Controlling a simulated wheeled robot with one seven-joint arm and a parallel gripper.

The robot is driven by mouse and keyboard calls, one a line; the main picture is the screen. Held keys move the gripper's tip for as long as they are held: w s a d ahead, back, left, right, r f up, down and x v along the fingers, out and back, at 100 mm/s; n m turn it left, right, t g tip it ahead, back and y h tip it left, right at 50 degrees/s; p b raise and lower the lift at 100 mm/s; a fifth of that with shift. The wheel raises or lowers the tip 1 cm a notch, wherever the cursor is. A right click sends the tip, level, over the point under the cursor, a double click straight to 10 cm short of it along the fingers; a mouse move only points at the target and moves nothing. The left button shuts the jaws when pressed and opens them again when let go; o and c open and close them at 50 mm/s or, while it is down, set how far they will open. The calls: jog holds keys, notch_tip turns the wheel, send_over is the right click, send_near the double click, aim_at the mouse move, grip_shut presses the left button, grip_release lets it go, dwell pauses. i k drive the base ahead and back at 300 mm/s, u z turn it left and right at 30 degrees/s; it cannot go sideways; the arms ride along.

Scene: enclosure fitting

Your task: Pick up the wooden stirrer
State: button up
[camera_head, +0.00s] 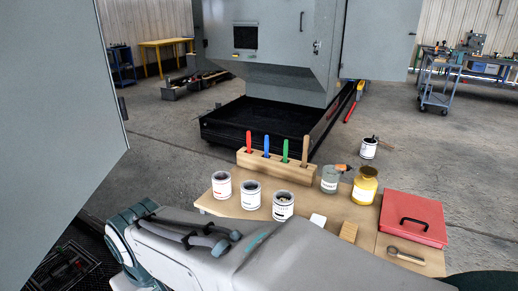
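A light brown wooden stick (305,147), which looks like the wooden stirrer, stands upright in the right end of a long wooden block (290,172). Its lower end is hidden in the block. To its left in the same block stand a green handle (285,150), a blue handle (266,145) and a red handle (248,141). Grey and teal parts of my own arm or body fill the bottom of the view. I cannot make out gripper fingertips there. Nothing of mine touches the stick.
Three open cans (251,195) stand before the block. A grey jar (330,179) and a yellow jar (364,189) stand to its right. A red case (413,220) and a round-headed tool (405,256) lie at right. A grey panel (50,120) fills the left. A large grey enclosure stands behind.

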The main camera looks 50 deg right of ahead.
aim_at(304, 159)
jog(key=z, duration=0.65)
jog(key=i, duration=1)
jog(key=z, duration=1.5)
jog(key=i, duration=0.45)
jog(key=z, duration=0.45)
